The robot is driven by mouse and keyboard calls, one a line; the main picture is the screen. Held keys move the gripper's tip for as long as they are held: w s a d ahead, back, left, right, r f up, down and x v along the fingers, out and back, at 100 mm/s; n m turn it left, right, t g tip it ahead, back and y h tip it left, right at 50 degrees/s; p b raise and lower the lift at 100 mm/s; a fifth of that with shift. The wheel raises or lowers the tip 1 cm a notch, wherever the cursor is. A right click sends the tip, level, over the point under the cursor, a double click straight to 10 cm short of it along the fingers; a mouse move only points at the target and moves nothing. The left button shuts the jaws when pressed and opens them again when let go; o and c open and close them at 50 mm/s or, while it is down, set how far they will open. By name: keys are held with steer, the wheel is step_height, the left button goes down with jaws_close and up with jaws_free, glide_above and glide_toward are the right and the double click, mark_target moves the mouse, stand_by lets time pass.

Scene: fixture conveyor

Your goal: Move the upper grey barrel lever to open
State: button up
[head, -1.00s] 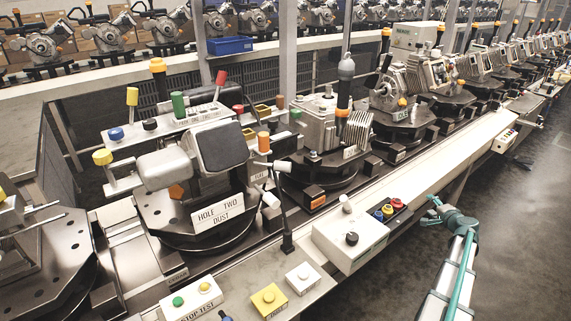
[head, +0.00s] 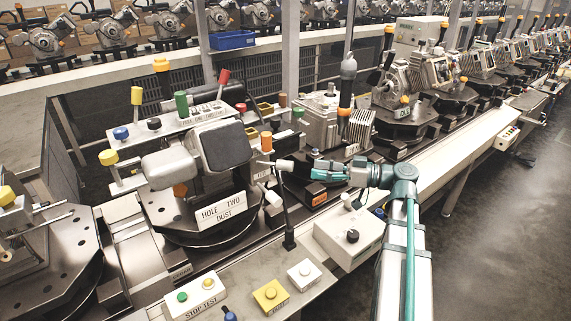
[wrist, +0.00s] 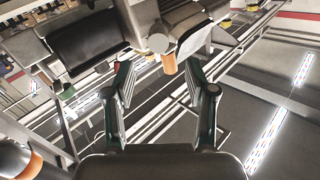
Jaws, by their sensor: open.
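The upper grey barrel lever (head: 284,165) sticks out to the right from the HOLE TWO DUST fixture (head: 158,212), just below an orange-capped post (head: 266,142). A second pale lever (head: 272,198) sits lower on the same side. My gripper (head: 312,170) is open and empty, with its fingertips a short gap to the right of the upper lever. In the wrist view my gripper (wrist: 158,72) is spread wide. A round grey end (wrist: 158,42), apparently the upper lever, and an orange cylinder (wrist: 168,64) show ahead between the fingers; contact is not visible.
A thin black upright rod (head: 286,215) stands close below the lever. A white control box (head: 340,238) lies below my gripper. A neighbouring motor fixture (head: 320,125) stands behind it. The aisle floor (head: 490,230) at right is clear.

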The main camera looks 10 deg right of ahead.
mark_target(285, 165)
steer(key=p+x, duration=0.2)
steer(key=x, duration=0.8)
steer(key=shift+p, duration=0.35)
jaws_close()
